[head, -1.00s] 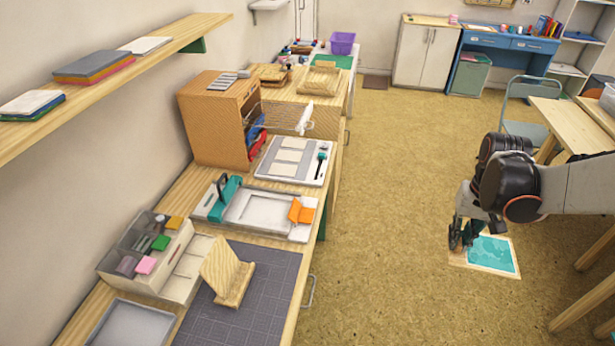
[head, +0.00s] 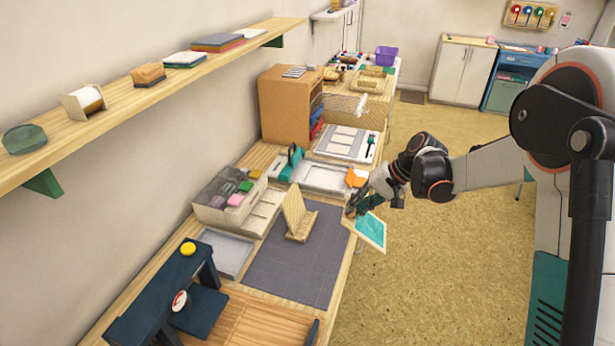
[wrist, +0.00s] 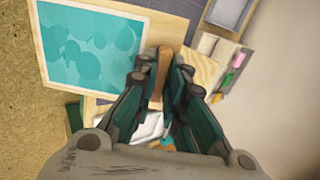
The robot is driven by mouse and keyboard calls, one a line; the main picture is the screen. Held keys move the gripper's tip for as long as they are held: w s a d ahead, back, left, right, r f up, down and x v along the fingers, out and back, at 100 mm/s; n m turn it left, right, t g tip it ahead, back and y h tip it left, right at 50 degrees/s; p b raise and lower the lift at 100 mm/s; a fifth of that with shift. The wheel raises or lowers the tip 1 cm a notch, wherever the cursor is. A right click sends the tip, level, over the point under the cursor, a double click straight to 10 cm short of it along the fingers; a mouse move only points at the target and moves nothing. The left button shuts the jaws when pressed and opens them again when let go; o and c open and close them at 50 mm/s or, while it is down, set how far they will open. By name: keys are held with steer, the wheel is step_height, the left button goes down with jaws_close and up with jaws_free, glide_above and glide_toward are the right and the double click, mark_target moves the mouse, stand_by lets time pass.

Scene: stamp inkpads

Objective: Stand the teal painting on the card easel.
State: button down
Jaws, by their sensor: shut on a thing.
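The teal painting (head: 367,231) has teal blotches and a cream border. It hangs tilted from my gripper (head: 357,202), beside the right edge of the worktable. In the wrist view the painting (wrist: 88,46) lies left of the fingers, and a brown wooden piece shows between the fingertips of my gripper (wrist: 161,76). The exact grip on the painting is hard to make out. The card easel (head: 296,217), pale wood with a leaning back board and a foot, stands empty on the dark grey mat, left of my gripper and apart from it.
The grey cutting mat (head: 300,265) is bare around the easel. A stamp box (head: 213,196) and a grey tray (head: 229,252) stand to its left. An orange card piece (head: 356,177) is close behind my gripper. A dark stand (head: 160,300) is at the front left.

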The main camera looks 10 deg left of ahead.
steer(key=w+a+r+t+y+b, duration=0.1)
steer(key=w+a+y, duration=0.2)
steer(key=a, duration=0.4)
steer(key=w+a+r+m+t+y, duration=0.1)
steer(key=w+a+y, duration=0.3)
steer(key=a, duration=0.4)
steer(key=shift+w+a+r+y+b, duration=0.15)
steer(key=shift+w+r+y+b, duration=0.3)
steer(key=shift+w, duration=0.3)
steer(key=shift+s+h, duration=0.1)
steer(key=shift+h, duration=0.15)
step_height(320, 180, down, 7)
steer(key=a+b, duration=0.2)
steer(key=b, duration=0.3)
steer(key=shift+w, duration=0.2)
steer(key=shift+f+b, duration=0.3)
steer(key=shift+f, duration=0.05)
steer(key=c, duration=1.6)
jaws_free()
steer(key=shift+o, duration=0.2)
